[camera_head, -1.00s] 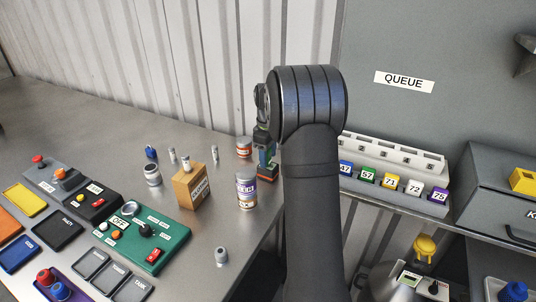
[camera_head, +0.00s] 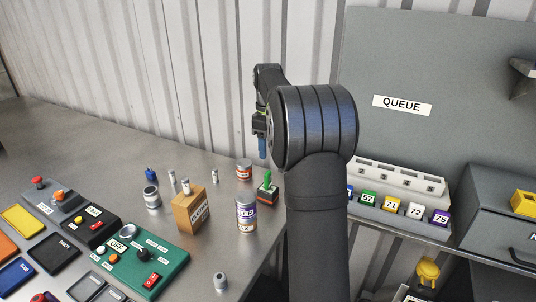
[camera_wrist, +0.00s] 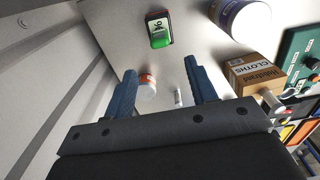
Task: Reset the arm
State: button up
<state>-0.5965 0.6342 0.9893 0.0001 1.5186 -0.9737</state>
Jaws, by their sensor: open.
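My gripper (camera_head: 262,146) hangs over the back of the metal bench, beside the corrugated wall, in the head view. Part of it is hidden behind my arm. In the wrist view my gripper (camera_wrist: 163,85) shows two blue fingers spread apart with nothing held between them. Below and beyond the fingers lie a white can with an orange band (camera_wrist: 147,88) and a small pale cylinder (camera_wrist: 178,97), both apart from the fingers.
A red box with a green top (camera_head: 267,192), a labelled can (camera_head: 246,213) and a cardboard box (camera_head: 190,210) stand near my arm. Control panels (camera_head: 140,262) fill the bench front. A queue rack (camera_head: 400,178) with numbered tags stands right.

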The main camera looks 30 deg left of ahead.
aim_at(268, 172)
dwell(0.3)
jog(key=shift+f, duration=4.1)
jog(key=shift+f, duration=1.95)
notch_tip(268, 172, up, 4)
jog(key=d+r, duration=0.7)
jog(key=d, duration=0.4)
jog(key=s+f+m, duration=0.1)
jog(key=s+f, duration=0.2)
jog(key=s, duration=0.8)
jog(key=s+f+m, duration=0.1)
jog(key=s+f, duration=0.1)
jog(key=s, duration=0.9)
jog(key=s+a+f, duration=0.1)
jog(key=a+f, duration=0.1)
jog(key=a, duration=0.1)
jog(key=s+a+f, duration=0.1)
jog(key=a+f, duration=0.1)
jog(key=a, duration=0.1)
jog(key=s+a+f, duration=0.1)
jog(key=a+f, duration=0.1)
jog(key=a, duration=0.1)
jog(key=shift+s+a+f, duration=0.1)
jog(key=shift+s+a, duration=0.05)
